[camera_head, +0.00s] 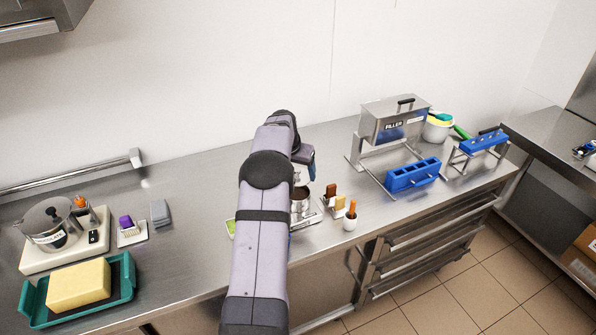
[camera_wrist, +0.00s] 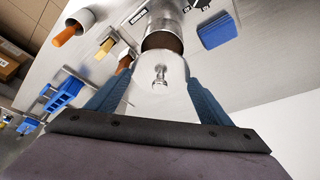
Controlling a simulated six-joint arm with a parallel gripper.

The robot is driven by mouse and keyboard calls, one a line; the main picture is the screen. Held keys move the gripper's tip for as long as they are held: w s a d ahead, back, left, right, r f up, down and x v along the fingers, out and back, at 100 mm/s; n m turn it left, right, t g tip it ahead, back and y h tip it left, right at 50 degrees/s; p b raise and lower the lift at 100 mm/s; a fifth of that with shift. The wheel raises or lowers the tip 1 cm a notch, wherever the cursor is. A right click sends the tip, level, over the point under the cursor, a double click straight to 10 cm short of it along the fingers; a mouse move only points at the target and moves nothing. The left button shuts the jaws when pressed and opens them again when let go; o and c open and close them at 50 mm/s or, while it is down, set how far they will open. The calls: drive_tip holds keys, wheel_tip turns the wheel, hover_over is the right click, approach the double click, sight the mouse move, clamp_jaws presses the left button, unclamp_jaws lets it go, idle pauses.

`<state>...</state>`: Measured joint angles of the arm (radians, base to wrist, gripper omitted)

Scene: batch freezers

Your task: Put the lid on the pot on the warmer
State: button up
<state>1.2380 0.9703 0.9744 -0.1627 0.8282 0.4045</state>
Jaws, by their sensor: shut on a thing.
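My gripper (camera_wrist: 158,84) has its two blue-grey fingers on either side of a shiny round lid (camera_wrist: 150,64) with a small metal knob. It is shut on the lid. An open metal pot (camera_wrist: 166,17) with brown contents lies just beyond the lid's edge; I cannot tell whether they touch. The pot stands on a low silver base, partly hidden, that may be the warmer.
Right of the pot are brown and orange blocks and a white cup (camera_head: 350,222) with an orange-handled tool. A filler box (camera_head: 393,122) stands farther right. At left are a lidded pot (camera_head: 47,228) on a white base and a green tray (camera_head: 125,287).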

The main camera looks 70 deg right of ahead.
drive_tip(key=shift+f+b, duration=1.85)
drive_tip(key=shift+f, duration=1.05)
drive_tip(key=shift+f+b, duration=0.3)
drive_tip(key=shift+f, duration=0.05)
drive_tip(key=o, duration=1.1)
drive_tip(key=shift+o, duration=0.8)
drive_tip(key=shift+r, duration=0.15)
drive_tip(key=shift+r+p, duration=2.3)
drive_tip(key=shift+r, duration=1.1)
